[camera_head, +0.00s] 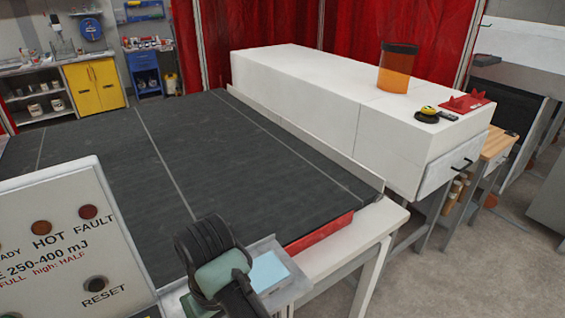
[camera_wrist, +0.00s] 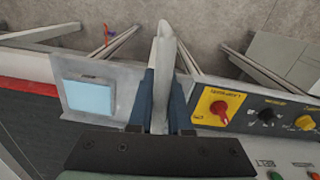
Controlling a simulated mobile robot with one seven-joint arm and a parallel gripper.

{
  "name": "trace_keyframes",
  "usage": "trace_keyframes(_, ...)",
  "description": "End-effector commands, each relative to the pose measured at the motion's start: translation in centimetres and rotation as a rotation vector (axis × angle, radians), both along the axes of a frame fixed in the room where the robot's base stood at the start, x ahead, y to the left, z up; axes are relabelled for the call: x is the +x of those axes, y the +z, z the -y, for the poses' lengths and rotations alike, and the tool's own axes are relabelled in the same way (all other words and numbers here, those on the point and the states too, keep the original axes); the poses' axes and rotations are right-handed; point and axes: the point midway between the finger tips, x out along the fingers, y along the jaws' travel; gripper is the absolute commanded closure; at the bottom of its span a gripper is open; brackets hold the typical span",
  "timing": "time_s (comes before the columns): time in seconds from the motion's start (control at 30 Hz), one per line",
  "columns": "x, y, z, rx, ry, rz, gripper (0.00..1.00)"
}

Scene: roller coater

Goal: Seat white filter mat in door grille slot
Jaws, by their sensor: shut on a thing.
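My gripper (camera_wrist: 161,92) has its two blue fingers closed around a thin white piece (camera_wrist: 165,58), seen nearly edge-on in the wrist view. It looks like the white filter mat and extends out beyond the fingertips. Its far end is over the grey floor and a pale frame. I cannot make out a door grille or its slot in either view. In the head view my dark and grey-green arm shows at the bottom centre, and the held mat cannot be made out.
Left of the fingers is a grey plate with a light blue square (camera_wrist: 90,98). Right is a control panel with a red knob (camera_wrist: 222,108). A dark conveyor bed (camera_head: 150,160), a lettered panel (camera_head: 70,240) and a white cabinet (camera_head: 300,85) stand around. An amber container (camera_head: 396,70) stands on the cabinet.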

Motion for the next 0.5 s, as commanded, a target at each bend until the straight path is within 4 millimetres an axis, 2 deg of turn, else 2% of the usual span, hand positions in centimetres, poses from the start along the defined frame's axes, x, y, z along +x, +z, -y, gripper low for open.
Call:
trace_keyframes(0.03, -0.5, -1.3, 0.9, 0.006, -0.059, -0.008, 1.0)
trace_keyframes(0.2, -2.1, -5.1, 4.2, 0.006, -0.289, -0.009, 1.0)
trace_keyframes(0.5, -6.2, -10.1, 8.7, 0.003, -0.627, -0.006, 1.0)
